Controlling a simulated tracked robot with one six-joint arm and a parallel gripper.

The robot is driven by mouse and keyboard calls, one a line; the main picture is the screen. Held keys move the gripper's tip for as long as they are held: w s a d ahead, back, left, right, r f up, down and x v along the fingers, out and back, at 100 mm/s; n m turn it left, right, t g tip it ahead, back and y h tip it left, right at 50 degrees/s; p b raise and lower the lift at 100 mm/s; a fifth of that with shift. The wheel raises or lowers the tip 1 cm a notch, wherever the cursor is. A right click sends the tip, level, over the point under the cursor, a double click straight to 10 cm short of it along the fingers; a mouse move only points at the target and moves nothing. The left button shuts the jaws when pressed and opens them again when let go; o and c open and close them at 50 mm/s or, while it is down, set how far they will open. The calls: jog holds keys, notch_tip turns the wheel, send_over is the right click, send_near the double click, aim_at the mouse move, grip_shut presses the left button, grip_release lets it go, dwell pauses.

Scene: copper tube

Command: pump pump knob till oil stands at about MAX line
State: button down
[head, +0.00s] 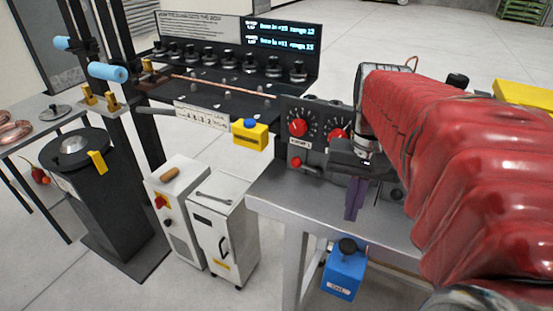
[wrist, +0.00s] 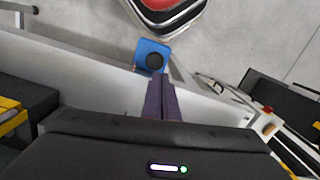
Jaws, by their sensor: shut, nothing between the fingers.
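A blue box (head: 344,276) with a black round knob (head: 347,246) on top and a pale label on its front is below the edge of the grey bench, in the head view. The box (wrist: 143,47) and its knob (wrist: 154,61) also show in the wrist view, just beyond my fingertips. My gripper (head: 350,217) points down with its purple fingers shut and empty, above the knob in the head view. In the wrist view my gripper (wrist: 160,78) has its fingers together, apart from the knob. I cannot make out an oil level or a MAX line.
The grey bench (head: 290,206) carries a dark panel with red knobs (head: 298,127) close behind my gripper. White cabinets (head: 222,232) stand left of the bench, and a black drum (head: 90,185) farther left. Bare floor lies between the cabinets and the bench.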

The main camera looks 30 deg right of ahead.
aim_at(349, 242)
jog(key=shift+s+d+m, duration=0.3)
jog(key=shift+d, duration=0.35)
jog(key=shift+f, duration=0.1)
jog(key=shift+s+a+f, duration=0.1)
jog(key=shift+a+f, duration=0.05)
jog(key=shift+f, duration=1.45)
jog(key=shift+s+a+f, duration=0.1)
jog(key=shift+f, duration=1.7)
